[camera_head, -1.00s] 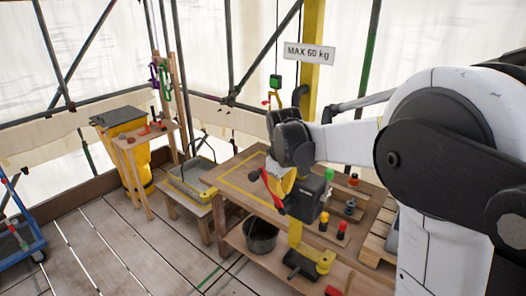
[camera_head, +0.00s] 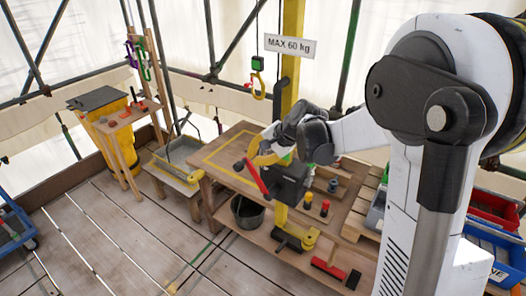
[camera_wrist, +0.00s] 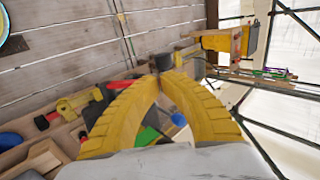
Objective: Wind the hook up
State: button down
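My gripper (camera_head: 252,160) has curved yellow fingers. In the wrist view the fingers (camera_wrist: 161,77) come together at the dark handle (camera_wrist: 162,61) and look shut on it. The exact contact is partly hidden by the fingers.
A wooden bench (camera_head: 225,176) carries red and black parts near the winch. A bucket (camera_head: 247,211) stands under it. A tray (camera_head: 180,158) is to its left, blue and red bins (camera_head: 490,245) to the right.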

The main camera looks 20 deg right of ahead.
aim_at(241, 163)
jog(key=shift+x, duration=2.8)
jog(key=shift+w+a+f+g+h+b, duration=0.15)
jog(key=shift+w+a+f+g+h, duration=0.2)
jog(key=shift+w, duration=0.15)
jog(key=shift+w+a+f+g+h+b, duration=0.15)
jog(key=shift+w+a+f+g+h, duration=0.1)
jog(key=shift+w+a+g, duration=0.15)
jog(key=w+a+f+g+h+b, duration=0.3)
jog(key=w+f+b, duration=0.3)
jog(key=f, duration=0.4)
jog(key=shift+a+f+g+h, duration=0.3)
jog(key=shift+a+g, duration=0.25)
jog(key=shift+g, duration=0.3)
jog(key=shift+r, duration=0.1)
